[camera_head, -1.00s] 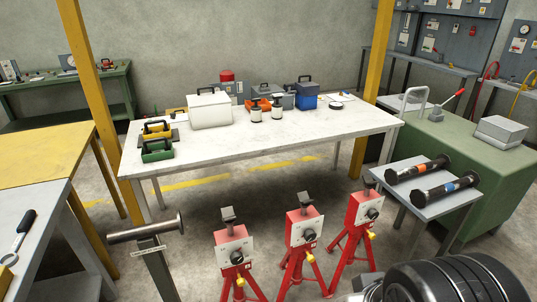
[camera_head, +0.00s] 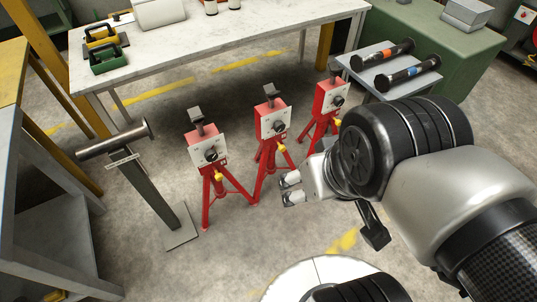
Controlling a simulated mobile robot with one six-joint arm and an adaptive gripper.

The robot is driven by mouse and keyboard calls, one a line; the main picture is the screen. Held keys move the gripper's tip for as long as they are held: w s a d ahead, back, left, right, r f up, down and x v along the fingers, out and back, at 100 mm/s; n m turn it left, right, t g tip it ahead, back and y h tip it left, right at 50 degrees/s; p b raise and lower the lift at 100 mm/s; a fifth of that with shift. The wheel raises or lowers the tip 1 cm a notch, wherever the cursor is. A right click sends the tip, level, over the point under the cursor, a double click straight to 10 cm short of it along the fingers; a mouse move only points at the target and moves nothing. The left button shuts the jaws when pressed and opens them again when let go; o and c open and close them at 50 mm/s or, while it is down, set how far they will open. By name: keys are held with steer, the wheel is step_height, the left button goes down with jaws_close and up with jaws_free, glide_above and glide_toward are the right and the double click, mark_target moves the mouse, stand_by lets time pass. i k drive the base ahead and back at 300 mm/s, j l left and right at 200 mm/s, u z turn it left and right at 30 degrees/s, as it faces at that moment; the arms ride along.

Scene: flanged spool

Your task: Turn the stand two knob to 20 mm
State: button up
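Three red stands with tripod legs stand on the floor: a left stand (camera_head: 209,147), a middle stand (camera_head: 271,120) and a right stand (camera_head: 330,96). Each has a pale front plate with a dark knob: the left knob (camera_head: 211,155), the middle knob (camera_head: 279,126) and the right knob (camera_head: 338,101). Scale marks and stand numbers are too small to read. The middle one is second from either side. My gripper (camera_head: 287,189) is open and empty, with a gap between its light fingertips. It is in front of and below the middle stand's plate, apart from the knobs.
A post with a horizontal roller (camera_head: 112,139) stands left of the stands. A small grey table (camera_head: 405,92) with two dark spools is at the back right. A white workbench (camera_head: 215,50) is behind. Open floor lies in front of the left stand.

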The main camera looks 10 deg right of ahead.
mark_target(279, 126)
steer(key=i+u, duration=0.4)
steer(key=i, duration=0.7)
